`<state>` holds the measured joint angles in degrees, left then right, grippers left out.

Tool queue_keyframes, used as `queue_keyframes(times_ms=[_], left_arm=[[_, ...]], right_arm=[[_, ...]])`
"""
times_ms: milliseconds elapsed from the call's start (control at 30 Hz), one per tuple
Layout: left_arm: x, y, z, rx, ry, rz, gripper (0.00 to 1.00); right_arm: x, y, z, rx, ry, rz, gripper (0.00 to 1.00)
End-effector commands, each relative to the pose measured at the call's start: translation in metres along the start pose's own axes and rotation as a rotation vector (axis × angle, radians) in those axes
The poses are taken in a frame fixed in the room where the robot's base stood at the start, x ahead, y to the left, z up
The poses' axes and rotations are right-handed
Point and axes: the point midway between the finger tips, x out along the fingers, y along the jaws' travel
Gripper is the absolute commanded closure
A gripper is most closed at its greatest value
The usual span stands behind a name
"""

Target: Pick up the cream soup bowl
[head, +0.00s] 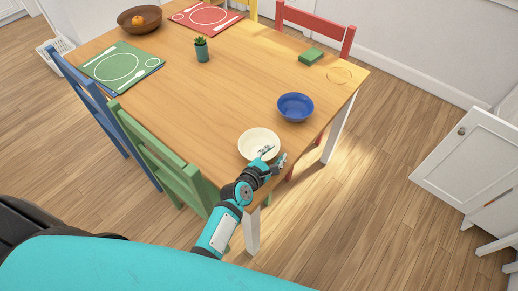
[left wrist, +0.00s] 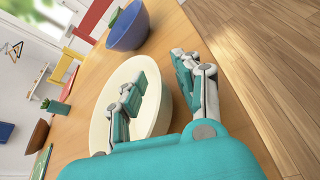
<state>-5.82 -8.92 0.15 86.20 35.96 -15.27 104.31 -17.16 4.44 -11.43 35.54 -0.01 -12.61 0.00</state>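The cream soup bowl (head: 256,136) stands upright on the wooden table near its front corner. My left gripper (head: 273,157) is at the bowl's near right side. In the left wrist view the gripper (left wrist: 163,79) is open, with one finger over the inside of the bowl (left wrist: 105,107) and the other outside its rim. The bowl's wall lies between the fingers, and I cannot tell whether either finger touches it. My right gripper is not in view.
A blue bowl (head: 295,107) stands just behind the cream bowl. A small potted plant (head: 202,50), a green block (head: 311,57), a brown fruit bowl (head: 139,18) and placemats lie farther back. A green chair (head: 160,160) is tucked at the table's left side.

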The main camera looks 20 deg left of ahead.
Motion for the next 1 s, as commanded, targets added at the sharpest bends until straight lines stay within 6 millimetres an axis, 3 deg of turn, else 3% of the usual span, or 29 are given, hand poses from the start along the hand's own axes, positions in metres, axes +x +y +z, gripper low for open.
queue_keyframes(times_ms=[33,233,1000], left_arm=[[-0.0001,0.0,0.0,0.0,0.0,0.0,0.76],[-0.0002,-0.0001,-0.0001,0.0,0.0,0.0,1.0],[-0.0024,0.004,0.0072,0.001,-0.003,0.002,1.0]], right_arm=[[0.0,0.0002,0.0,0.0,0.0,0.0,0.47],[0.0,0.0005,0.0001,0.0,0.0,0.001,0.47],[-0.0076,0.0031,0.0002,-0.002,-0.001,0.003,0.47]])
